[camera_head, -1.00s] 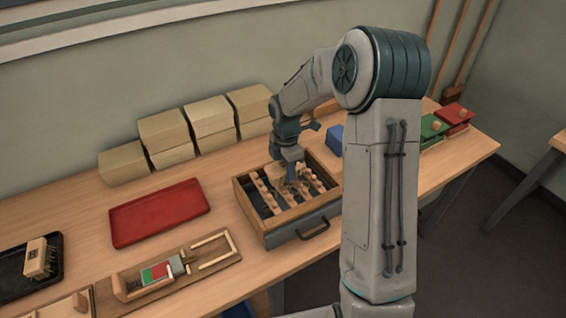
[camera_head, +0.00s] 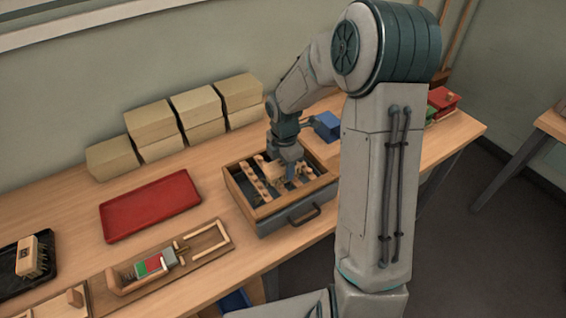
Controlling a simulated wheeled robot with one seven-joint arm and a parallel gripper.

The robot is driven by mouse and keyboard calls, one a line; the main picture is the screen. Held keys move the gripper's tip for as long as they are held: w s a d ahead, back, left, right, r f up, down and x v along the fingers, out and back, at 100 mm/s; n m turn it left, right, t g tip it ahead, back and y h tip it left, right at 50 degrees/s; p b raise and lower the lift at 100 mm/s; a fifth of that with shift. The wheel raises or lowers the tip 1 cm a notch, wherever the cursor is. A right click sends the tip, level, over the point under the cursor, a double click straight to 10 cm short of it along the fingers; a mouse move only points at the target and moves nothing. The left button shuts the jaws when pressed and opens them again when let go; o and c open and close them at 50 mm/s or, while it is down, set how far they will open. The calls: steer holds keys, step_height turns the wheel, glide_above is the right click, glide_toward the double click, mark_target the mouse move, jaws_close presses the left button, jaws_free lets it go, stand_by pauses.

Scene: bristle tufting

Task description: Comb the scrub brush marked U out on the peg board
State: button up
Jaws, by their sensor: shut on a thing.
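My gripper (camera_head: 287,168) is over this box, shut on a pale wooden brush (camera_head: 272,167). The brush is low among the peg rows. My fingers hide much of it, and I cannot read a mark on it or tell whether its bristles touch the pegs. Another wooden brush (camera_head: 32,255) with bristles stands in a black tray (camera_head: 45,282) at the far left; its mark is too small to read.
A red tray (camera_head: 150,207) lies empty left of the box. In front of it is a wooden fixture (camera_head: 213,238) with a red and green block (camera_head: 150,264). Pale blocks (camera_head: 200,108) are stacked along the wall. A blue block (camera_head: 327,126) lies behind the box.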

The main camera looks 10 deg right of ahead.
steer(key=shift+w+a+r+p, duration=0.1)
steer(key=shift+w+a+p, duration=0.25)
steer(key=shift+w, duration=0.9)
steer(key=shift+w+a+f+p, duration=0.15)
steer(key=shift+w+a, duration=0.3)
steer(key=shift+w, duration=0.8)
steer(key=shift+w+a+r+p, duration=0.15)
steer(key=shift+w+a+p, duration=0.2)
steer(key=shift+w, duration=0.9)
steer(key=shift+s+d+f, duration=0.1)
steer(key=shift+s+d, duration=0.25)
steer(key=shift+s, duration=0.7)
steer(key=shift+s+d+f, duration=0.1)
steer(key=shift+s+d, duration=0.2)
steer(key=shift+s, duration=0.8)
steer(key=shift+s+d, duration=0.35)
steer(key=shift+s, duration=0.7)
steer(key=shift+s+d+f, duration=0.15)
steer(key=shift+s+d, duration=0.05)
steer(key=shift+s, duration=0.5)
steer(key=shift+c, duration=0.4)
steer(key=shift+w+a+p, duration=0.55)
steer(key=shift+w+a, duration=0.7)
steer(key=shift+w, duration=2.7)
step_height(320, 180, up, 7)
steer(key=p, duration=0.4)
steer(key=shift+f, duration=0.2)
